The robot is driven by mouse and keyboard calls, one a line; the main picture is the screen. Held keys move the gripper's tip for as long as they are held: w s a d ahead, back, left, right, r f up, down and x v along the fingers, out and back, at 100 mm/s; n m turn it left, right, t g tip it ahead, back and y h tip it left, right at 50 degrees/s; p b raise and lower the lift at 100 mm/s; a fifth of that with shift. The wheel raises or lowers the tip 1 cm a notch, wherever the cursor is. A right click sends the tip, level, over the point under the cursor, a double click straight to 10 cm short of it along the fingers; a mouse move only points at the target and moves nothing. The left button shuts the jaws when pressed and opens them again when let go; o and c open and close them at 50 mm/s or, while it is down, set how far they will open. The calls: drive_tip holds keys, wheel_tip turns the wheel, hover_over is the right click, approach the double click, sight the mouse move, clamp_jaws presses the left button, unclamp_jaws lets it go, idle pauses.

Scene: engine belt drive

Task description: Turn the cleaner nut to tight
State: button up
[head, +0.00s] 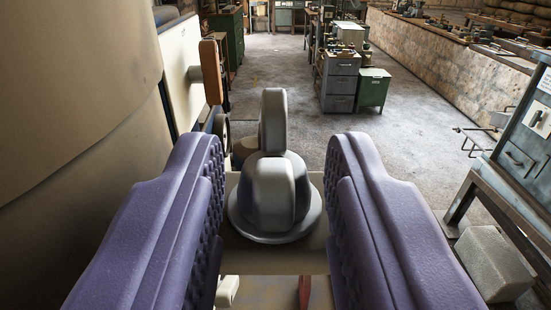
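The cleaner nut (272,195) is a grey wing nut in the middle of the head view. It has a round flanged base and two rounded wings, one behind the other as seen from here, with the rear wing standing higher. My gripper (278,150) has two purple padded fingers, one on each side of the nut. The fingers are open, with a clear gap between each pad and the wings. The flange edges come close to the pads; I cannot tell whether they touch. The nut sits on a beige surface (268,262), partly hidden by the fingers.
A large tan curved body (75,110) fills the left side, close to the left finger. An orange-brown block (211,72) stands out beyond it. Grey drawers (340,82) and a green cabinet (372,88) stand farther back on open floor. A dark metal cabinet (525,135) is at right.

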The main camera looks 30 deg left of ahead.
clamp_jaws()
drive_tip(key=shift+s+a+r+m+t+h+p, duration=0.1)
drive_tip(key=shift+a+r+m+t+h+p, duration=0.1)
drive_tip(key=shift+m+t+h+p, duration=0.25)
drive_tip(key=shift+f+m+h+p, duration=0.1)
drive_tip(key=shift+m+h+p, duration=0.25)
drive_tip(key=shift+h, duration=0.4)
unclamp_jaws()
drive_tip(key=shift+f, duration=0.1)
